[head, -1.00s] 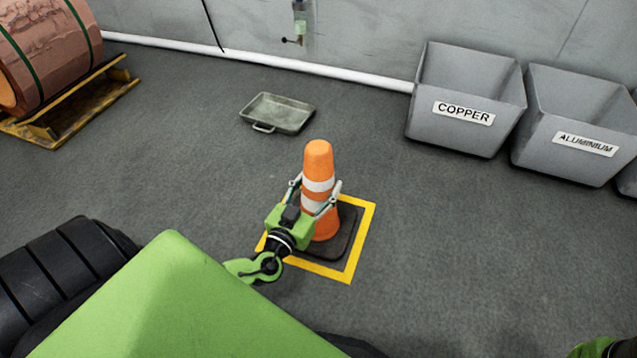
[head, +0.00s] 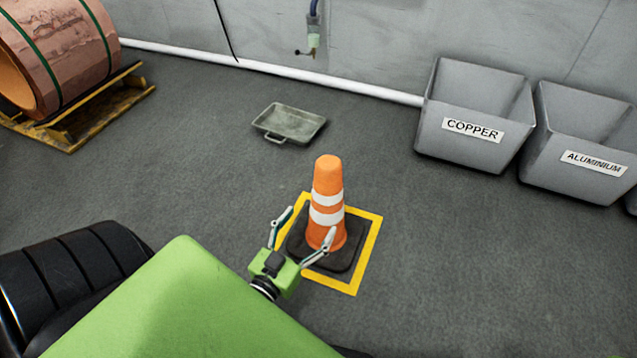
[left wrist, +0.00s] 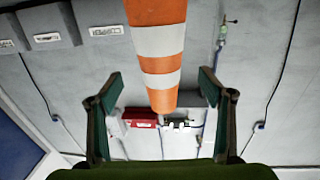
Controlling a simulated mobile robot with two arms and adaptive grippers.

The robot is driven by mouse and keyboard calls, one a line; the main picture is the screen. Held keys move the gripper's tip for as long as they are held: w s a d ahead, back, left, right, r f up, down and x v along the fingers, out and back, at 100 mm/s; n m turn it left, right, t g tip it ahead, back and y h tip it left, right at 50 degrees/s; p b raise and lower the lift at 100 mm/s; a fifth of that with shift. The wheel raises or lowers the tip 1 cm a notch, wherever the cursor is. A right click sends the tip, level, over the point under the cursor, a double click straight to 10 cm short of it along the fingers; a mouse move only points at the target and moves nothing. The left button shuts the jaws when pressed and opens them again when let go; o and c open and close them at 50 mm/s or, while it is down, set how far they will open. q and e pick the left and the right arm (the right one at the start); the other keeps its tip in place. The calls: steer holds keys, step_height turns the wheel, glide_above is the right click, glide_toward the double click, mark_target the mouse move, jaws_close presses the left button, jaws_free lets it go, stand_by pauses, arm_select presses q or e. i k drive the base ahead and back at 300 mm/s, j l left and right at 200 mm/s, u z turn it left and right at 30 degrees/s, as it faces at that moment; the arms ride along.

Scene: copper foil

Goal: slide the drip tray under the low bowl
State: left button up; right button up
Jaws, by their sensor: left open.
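The drip tray (head: 289,124), a shallow grey-green metal pan with a handle at its near side, lies on the floor short of the wall. A small pale green bowl-like fitting (head: 314,41) hangs on the wall behind it, perhaps the low bowl; the tray is not under it. My left gripper (head: 310,222) is open and empty, at the near side of an orange and white cone (head: 327,205). The cone also shows ahead between the open fingers in the left wrist view (left wrist: 158,45). My right gripper is out of view.
The cone stands upright inside a yellow floor square (head: 371,245). Grey bins marked copper (head: 470,148) and aluminium (head: 575,180) stand at right. A copper roll (head: 60,55) rests on a yellow cradle (head: 75,135) at left. Floor around the tray is clear.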

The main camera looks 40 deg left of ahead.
mark_target(297, 126)
steer(key=u, duration=1.35)
